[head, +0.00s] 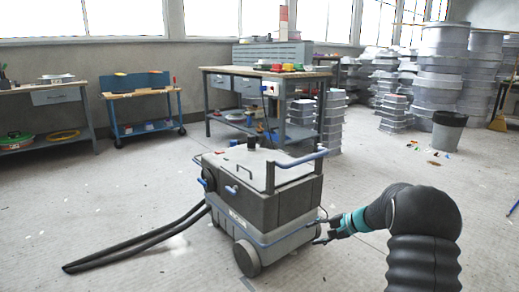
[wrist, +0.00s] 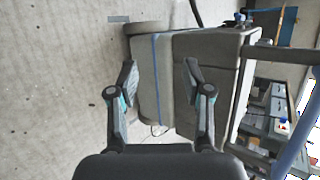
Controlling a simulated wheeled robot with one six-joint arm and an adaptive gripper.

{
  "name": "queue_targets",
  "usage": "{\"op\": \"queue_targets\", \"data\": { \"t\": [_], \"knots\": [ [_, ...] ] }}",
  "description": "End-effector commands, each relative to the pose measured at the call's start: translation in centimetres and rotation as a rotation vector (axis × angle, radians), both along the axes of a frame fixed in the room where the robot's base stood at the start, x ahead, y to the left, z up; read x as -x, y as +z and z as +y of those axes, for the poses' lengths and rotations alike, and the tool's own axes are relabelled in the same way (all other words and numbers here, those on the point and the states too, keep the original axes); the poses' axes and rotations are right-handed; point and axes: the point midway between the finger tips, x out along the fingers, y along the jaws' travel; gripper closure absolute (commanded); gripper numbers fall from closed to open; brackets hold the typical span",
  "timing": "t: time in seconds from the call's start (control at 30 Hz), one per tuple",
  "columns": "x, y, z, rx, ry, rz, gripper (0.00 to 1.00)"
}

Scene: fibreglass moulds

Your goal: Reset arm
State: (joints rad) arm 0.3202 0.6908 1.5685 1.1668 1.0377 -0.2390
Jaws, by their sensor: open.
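My gripper (wrist: 160,85) is open in the wrist view, its two fingers apart with nothing held between them. In the head view my gripper (head: 325,230) is at the end of my arm, right beside the side of a grey and black wheeled vacuum machine (head: 265,200). The machine's side (wrist: 180,75) fills the space beyond the fingers in the wrist view. I cannot tell whether the fingertips touch it. My arm is bent and partly extended at the lower right of the head view.
The machine has a blue push handle (head: 300,158) and a black hose (head: 135,245) lying on the floor to its left. A workbench (head: 265,72) and a blue cart (head: 145,105) stand behind. Stacked moulds and a grey bin (head: 448,131) are at the right.

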Motion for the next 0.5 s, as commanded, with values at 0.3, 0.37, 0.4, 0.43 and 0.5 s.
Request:
{"op": "queue_targets", "data": {
  "t": [0.3, 0.37, 0.4, 0.43, 0.5],
  "knots": [
    [12.9, 4.6, 2.3, 0.313, 0.191, 0.118, 0.5],
    [15.2, 5.5, 2.4, 0.369, 0.22, 0.127, 0.5],
    [16.7, 6.1, 2.4, 0.407, 0.24, 0.131, 0.5],
    [17.8, 6.5, 2.5, 0.434, 0.254, 0.133, 0.5],
    [20.3, 7.5, 2.5, 0.499, 0.288, 0.134, 0.5]
  ]
}}
